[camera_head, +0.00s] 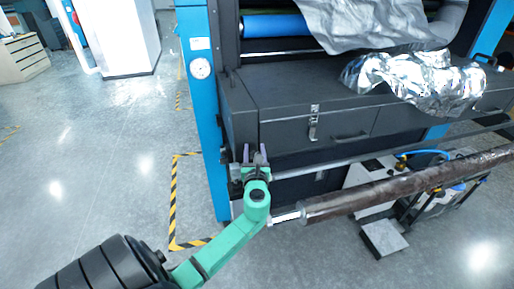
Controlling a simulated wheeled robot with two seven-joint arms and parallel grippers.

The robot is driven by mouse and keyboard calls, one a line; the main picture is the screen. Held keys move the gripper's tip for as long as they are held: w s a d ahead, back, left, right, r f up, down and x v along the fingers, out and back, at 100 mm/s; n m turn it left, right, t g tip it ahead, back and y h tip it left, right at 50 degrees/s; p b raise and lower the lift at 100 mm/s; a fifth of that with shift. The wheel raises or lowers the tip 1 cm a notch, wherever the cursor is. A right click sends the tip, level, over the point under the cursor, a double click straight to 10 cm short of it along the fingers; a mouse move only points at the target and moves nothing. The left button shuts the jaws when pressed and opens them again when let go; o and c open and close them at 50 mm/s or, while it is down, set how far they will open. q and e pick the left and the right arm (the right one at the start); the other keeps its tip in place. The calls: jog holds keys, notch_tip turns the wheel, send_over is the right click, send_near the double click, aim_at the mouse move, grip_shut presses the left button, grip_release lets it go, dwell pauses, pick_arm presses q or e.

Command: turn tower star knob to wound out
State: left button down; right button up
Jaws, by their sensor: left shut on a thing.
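My left gripper (254,158) is at the end of the green arm that comes in from the lower left. It is shut at the front lower corner of the blue and dark grey machine tower (211,120), on the tower star knob, which is mostly hidden between the fingers. The knob's star shape and its turn position cannot be made out. My right gripper is not in view.
A long brown roll (400,190) on a shaft lies right of my arm. Crumpled silver film (420,80) rests on the dark cabinet (300,90). A round gauge (200,68) is on the blue post. Grey floor (100,180) is open at left.

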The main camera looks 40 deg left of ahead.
pick_arm(q)
jog(key=shift+s+a+f+n+g+y+b, duration=0.15)
jog(key=shift+s+n+g+y+b, duration=0.3)
jog(key=shift+n+g+y+b, duration=1.15)
jog(key=shift+s+a+n+g+y+b, duration=0.2)
jog(key=shift+s+n+g+y+b, duration=0.25)
jog(key=shift+n+g, duration=2.3)
jog(key=shift+s+a+f+n+g+y+b, duration=0.15)
jog(key=shift+s+n+g+y+b, duration=0.55)
jog(key=shift+g, duration=2.55)
jog(key=shift+w+r+n+b, duration=0.15)
jog(key=shift+w+n+b, duration=0.15)
jog(key=shift+n, duration=0.15)
jog(key=shift+c, duration=1.4)
grip_release()
